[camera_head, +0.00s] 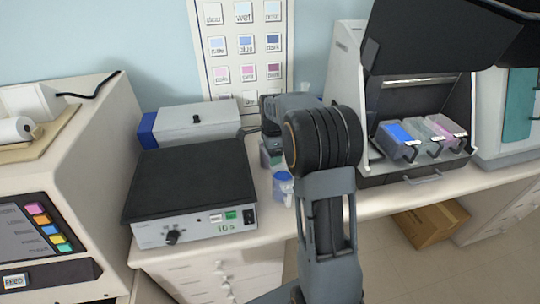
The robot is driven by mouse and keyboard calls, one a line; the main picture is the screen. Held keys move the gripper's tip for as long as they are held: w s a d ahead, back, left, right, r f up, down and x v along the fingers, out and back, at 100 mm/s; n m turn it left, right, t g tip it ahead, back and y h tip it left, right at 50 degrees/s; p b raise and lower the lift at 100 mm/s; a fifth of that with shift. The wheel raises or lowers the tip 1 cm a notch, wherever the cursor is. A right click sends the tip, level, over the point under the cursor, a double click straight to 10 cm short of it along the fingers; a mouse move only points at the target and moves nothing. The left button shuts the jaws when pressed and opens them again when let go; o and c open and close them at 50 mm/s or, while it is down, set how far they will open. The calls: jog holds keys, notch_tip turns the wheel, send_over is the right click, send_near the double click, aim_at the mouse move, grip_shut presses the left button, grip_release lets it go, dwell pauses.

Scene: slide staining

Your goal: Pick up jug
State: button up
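My gripper end (275,108) points away from the camera, beyond the thick dark wrist joint. Its fingers are mostly hidden behind my arm, so I cannot tell whether they are open or touching anything.
A black-topped hot plate (190,180) stands left of the vessel, with a grey-and-blue box (195,122) behind it. On the right, an open staining machine (350,75) holds several coloured containers (398,140). A cardboard box (430,225) lies on the floor.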

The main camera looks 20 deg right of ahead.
jog(key=shift+f, duration=0.8)
jog(key=c, duration=1.2)
jog(key=shift+c, duration=0.5)
jog(key=shift+r, duration=0.15)
